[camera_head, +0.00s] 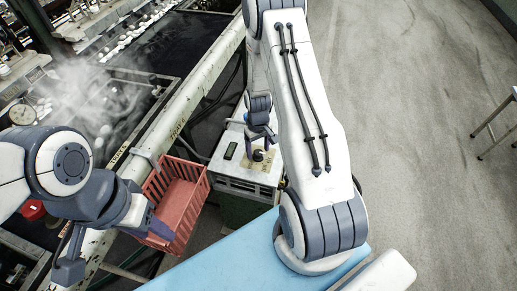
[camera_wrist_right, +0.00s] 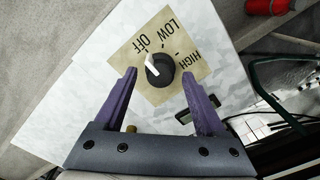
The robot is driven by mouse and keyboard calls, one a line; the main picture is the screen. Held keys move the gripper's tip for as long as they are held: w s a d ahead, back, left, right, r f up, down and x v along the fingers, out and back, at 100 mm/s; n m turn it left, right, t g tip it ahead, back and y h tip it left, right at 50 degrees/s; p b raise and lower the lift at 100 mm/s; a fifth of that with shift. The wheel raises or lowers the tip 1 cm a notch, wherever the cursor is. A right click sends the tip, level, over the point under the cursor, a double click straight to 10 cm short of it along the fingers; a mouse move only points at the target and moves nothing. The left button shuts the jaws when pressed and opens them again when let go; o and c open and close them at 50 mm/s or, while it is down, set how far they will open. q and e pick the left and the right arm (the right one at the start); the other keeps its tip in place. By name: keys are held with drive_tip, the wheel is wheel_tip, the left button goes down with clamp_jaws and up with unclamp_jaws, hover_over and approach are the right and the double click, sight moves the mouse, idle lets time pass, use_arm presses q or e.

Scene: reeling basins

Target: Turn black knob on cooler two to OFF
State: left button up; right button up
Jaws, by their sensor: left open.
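The cooler (camera_head: 228,178) is a white-topped box in the head view. Its black knob (camera_head: 258,155) sits on a tan label plate (camera_wrist_right: 184,88) marked OFF, LOW and HIGH. In the right wrist view the knob (camera_wrist_right: 161,73) has a white pointer that points up-left, toward the word OFF. My right gripper (camera_wrist_right: 159,75) is open, with a purple finger on each side of the knob and visible gaps between. In the head view my right gripper (camera_head: 261,138) is over the cooler top. My left gripper (camera_head: 114,252) is open and empty, beside the red crate.
A red crate (camera_head: 160,187) stands left of the cooler. Steaming basins (camera_head: 125,90) with a pale rail lie further left. A dark rectangular item (camera_head: 230,151) is on the cooler top. The floor at right is clear up to a metal stool (camera_head: 497,125).

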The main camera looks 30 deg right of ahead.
sight(258, 152)
wheel_tip(258, 152, up, 10)
drive_tip(key=shift+r+p, duration=0.2)
drive_tip(key=shift+p, duration=0.1)
idle(0.4)
idle(0.4)
